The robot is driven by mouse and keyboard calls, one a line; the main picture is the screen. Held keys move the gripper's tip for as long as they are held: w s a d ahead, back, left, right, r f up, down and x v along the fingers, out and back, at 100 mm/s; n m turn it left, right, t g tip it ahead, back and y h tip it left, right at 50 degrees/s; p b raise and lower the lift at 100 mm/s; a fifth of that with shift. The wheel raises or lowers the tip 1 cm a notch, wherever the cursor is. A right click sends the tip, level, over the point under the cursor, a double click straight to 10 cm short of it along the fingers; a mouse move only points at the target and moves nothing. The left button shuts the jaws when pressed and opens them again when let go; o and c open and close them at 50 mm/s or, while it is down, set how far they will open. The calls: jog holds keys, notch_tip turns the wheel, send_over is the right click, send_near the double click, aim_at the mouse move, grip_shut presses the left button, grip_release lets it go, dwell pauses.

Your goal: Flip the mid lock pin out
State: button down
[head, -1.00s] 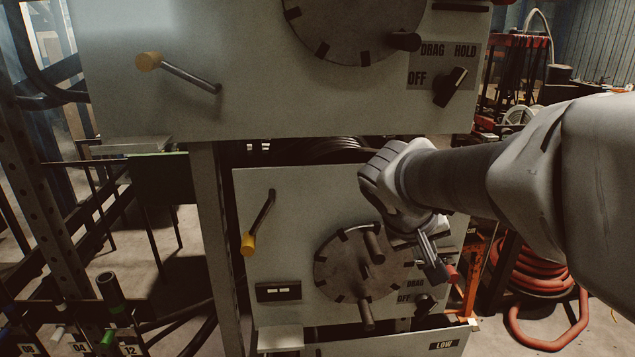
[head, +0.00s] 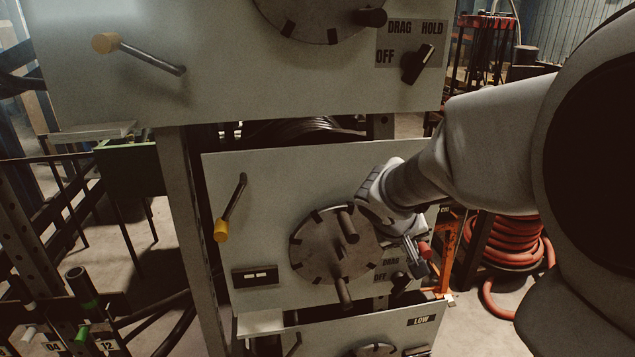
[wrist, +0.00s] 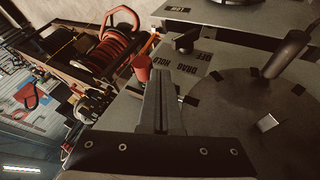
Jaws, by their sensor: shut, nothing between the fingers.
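The mid panel (head: 265,180) is pale grey and carries a round dark dial (head: 315,255) with posts. A red round-ended knob (head: 425,250), which looks like the mid lock pin, is at the panel's right edge. In the wrist view the red knob (wrist: 142,68) stands just left of the fingertips. My gripper (head: 418,265) is shut and empty beside the knob, in front of the panel's right side. In the wrist view my gripper (wrist: 160,85) points toward the panel edge. I cannot tell whether it touches the knob, whose base is hidden.
A black selector switch (head: 400,281) marked OFF and DRAG is close below-left of my gripper. A yellow-handled lever (head: 222,228) is on the panel's left. The upper panel (head: 240,90) hangs above, the LOW panel (head: 375,330) below. Red hose (head: 510,240) is coiled at right.

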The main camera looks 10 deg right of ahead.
aim_at(427, 249)
jog(key=shift+d, duration=0.1)
jog(key=d, duration=0.3)
jog(key=shift+d+f, duration=0.1)
jog(key=shift+d, duration=0.1)
jog(key=shift+r, duration=0.25)
dwell(0.3)
